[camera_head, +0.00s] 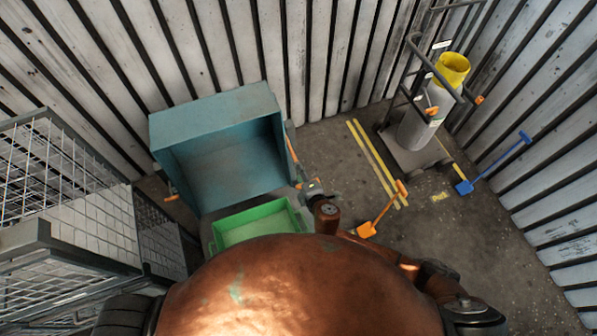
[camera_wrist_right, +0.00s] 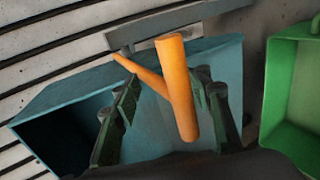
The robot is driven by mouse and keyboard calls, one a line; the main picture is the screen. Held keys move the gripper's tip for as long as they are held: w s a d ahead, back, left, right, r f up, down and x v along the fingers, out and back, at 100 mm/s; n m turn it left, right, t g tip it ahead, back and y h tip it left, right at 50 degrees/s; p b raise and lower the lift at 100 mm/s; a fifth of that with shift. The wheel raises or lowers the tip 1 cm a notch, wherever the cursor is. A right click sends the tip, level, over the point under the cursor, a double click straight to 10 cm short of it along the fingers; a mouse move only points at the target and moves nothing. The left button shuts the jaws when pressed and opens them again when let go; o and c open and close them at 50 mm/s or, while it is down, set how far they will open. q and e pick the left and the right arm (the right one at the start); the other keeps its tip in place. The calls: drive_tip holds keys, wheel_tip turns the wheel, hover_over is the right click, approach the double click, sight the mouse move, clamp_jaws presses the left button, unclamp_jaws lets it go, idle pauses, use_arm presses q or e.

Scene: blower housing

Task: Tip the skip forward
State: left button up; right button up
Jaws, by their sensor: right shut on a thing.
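The teal skip (camera_head: 225,158) stands against the back wall in the head view, its open side facing towards me. How far it is tilted is hard to judge. An orange lever (camera_head: 292,148) runs along its right side. My right gripper (camera_head: 312,188) is at the lower end of that lever, beside the skip's right front corner. In the wrist view, the orange handle (camera_wrist_right: 180,90) lies between the fingers of my right gripper (camera_wrist_right: 168,108), shut on it, with the teal skip (camera_wrist_right: 160,125) behind. My left gripper is out of view.
A green tray (camera_head: 256,212) sits just below the skip's front edge. Wire cages (camera_head: 90,210) stand close on the left. An orange shovel (camera_head: 383,210), a trolley with a gas cylinder (camera_head: 420,120) and a blue shovel (camera_head: 495,165) are right. The floor between them is clear.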

drive_tip(key=shift+s+d+f, duration=0.15)
drive_tip(key=shift+s+f, duration=0.05)
drive_tip(key=shift+f, duration=0.2)
drive_tip(key=r+v, duration=0.1)
drive_tip(key=v, duration=1.1)
drive_tip(key=shift+w, duration=0.2)
idle(0.4)
